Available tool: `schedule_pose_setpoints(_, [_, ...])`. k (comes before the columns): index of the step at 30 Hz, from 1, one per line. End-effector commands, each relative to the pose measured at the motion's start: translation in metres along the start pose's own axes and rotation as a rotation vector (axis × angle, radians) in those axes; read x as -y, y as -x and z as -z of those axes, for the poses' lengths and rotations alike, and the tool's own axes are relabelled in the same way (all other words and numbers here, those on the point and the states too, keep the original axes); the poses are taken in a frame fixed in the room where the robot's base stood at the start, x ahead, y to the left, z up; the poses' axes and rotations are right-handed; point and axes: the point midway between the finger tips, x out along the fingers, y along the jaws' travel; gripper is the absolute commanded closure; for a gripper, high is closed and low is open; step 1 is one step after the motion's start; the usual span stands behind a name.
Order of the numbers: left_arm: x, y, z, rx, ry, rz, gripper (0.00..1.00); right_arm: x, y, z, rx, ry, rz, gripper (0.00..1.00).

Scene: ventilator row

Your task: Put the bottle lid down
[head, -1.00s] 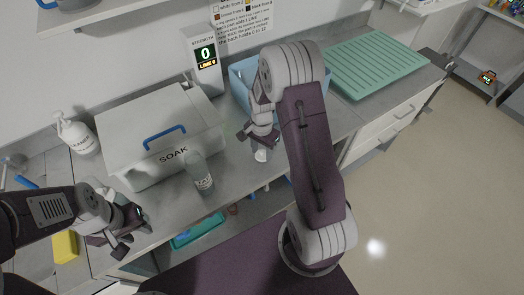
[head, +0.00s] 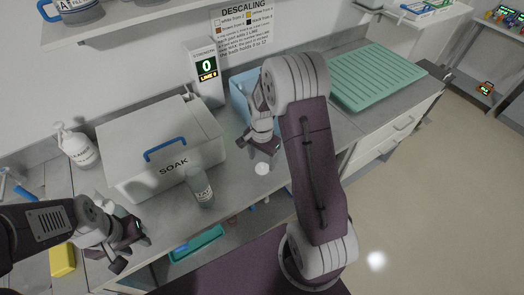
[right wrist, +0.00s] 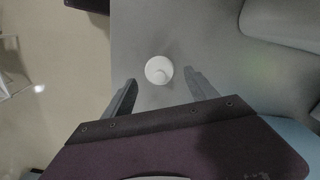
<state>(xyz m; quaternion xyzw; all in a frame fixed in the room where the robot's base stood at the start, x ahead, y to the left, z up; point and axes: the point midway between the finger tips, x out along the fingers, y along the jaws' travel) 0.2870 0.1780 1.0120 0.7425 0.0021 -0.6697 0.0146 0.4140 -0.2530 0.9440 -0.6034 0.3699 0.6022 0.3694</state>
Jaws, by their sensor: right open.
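The white round bottle lid (head: 262,168) lies on the grey counter, just in front of my right gripper (head: 262,148). In the right wrist view the lid (right wrist: 159,70) is beyond and between the fingertips of my right gripper (right wrist: 157,82), which are spread apart and not touching it. A clear bottle (head: 200,187) with a label stands upright on the counter in front of the soak box. My left gripper (head: 130,250) is at the lower left over the counter's front, apart from the bottle; its fingers look spread.
The white SOAK box (head: 165,160) with a blue handle stands behind the bottle. A blue bin (head: 238,90), a strength display (head: 207,70) and a green ribbed tray (head: 375,78) are farther back. A white pump bottle (head: 78,148) and a yellow sponge (head: 62,260) are at left.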

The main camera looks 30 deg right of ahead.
Motion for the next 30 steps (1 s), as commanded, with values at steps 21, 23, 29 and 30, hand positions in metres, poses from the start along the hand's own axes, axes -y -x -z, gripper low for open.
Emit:
schedule_pose_setpoints(21, [0.000,-0.001,0.000,0.000,0.000,0.000,0.64,-0.013,0.089,-0.034,-0.010,0.252,0.021,0.33])
schedule_pose_setpoints(23, [0.000,-0.001,0.000,0.000,0.000,0.000,0.64,-0.028,0.084,-0.060,-0.022,0.465,0.037,0.33])
schedule_pose_setpoints(29, [0.000,-0.001,0.000,0.000,0.000,0.000,0.64,-0.072,0.069,-0.117,-0.074,0.998,0.073,0.33])
schedule_pose_setpoints(30, [0.000,-0.001,0.000,0.000,0.000,0.000,0.64,-0.077,0.068,-0.121,-0.078,1.043,0.074,0.33])
